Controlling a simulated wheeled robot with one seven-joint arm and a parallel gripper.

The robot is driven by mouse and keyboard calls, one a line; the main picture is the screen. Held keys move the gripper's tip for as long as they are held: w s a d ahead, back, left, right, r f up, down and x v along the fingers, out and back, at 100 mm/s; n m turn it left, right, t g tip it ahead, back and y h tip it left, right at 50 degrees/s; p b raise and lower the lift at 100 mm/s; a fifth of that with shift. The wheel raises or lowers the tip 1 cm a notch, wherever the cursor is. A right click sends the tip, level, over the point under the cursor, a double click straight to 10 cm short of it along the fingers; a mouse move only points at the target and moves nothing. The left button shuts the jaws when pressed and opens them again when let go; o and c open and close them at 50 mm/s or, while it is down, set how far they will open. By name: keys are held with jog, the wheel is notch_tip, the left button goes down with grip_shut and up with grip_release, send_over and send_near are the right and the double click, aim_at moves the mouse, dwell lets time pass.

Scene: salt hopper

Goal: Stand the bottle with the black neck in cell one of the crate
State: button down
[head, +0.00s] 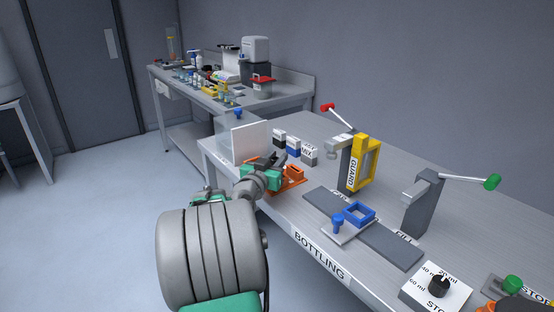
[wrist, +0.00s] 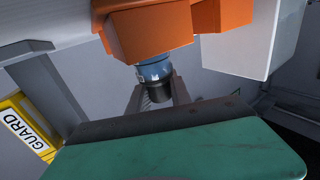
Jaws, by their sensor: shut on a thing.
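My gripper (head: 279,166) is over the near left part of the bottling bench. In the wrist view its fingers (wrist: 158,93) are shut on the dark end of a bottle with a bluish body (wrist: 154,70). The orange crate (head: 294,174) is right by the gripper in the head view, partly covered by it. In the wrist view the orange crate (wrist: 150,35) hides the bottle's far end. I cannot tell which cell the bottle is at, or whether it touches the crate floor. The bottle is not distinguishable in the head view.
A white panel (head: 251,142) stands just behind the gripper, with small labelled blocks (head: 293,148) to its right. A yellow guard (head: 369,164), a blue square fixture (head: 359,213) and a lever post (head: 422,205) stand to the right. A cluttered bench (head: 205,90) is farther back.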

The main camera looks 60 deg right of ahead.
jog(key=c, duration=1.2)
grip_release()
jog(key=shift+f, duration=0.1)
jog(key=shift+o, duration=0.2)
jog(key=a, duration=1.2)
jog(key=w+a+f+n+t+y, duration=0.1)
jog(key=w+a+f+n+y, duration=0.1)
jog(key=w+a+f+y, duration=0.3)
jog(key=w+a+f+n+t+y, duration=0.2)
jog(key=a+f+n, duration=0.1)
jog(key=a, duration=0.5)
jog(key=w+a+f+n+t+y, duration=0.1)
jog(key=w+a+f+n+y, duration=0.1)
jog(key=w+a+f+y, duration=0.25)
jog(key=s+a+f+n+g+y, duration=0.1)
jog(key=s+a+f+n+y, duration=0.15)
jog(key=a, duration=0.65)
jog(key=s+a+f+n+g+y, duration=0.15)
jog(key=a+n, duration=0.25)
jog(key=a, duration=0.5)
jog(key=s+a+f+n+y, duration=0.1)
jog(key=s+a+n+y, duration=0.25)
jog(key=a, duration=0.55)
notch_tip(320, 180, up, 20)
jog(key=w+h+p, duration=0.1)
jog(key=p, duration=1.6)
jog(key=shift+a+n+p, duration=0.2)
jog(key=shift+n+p, duration=0.1)
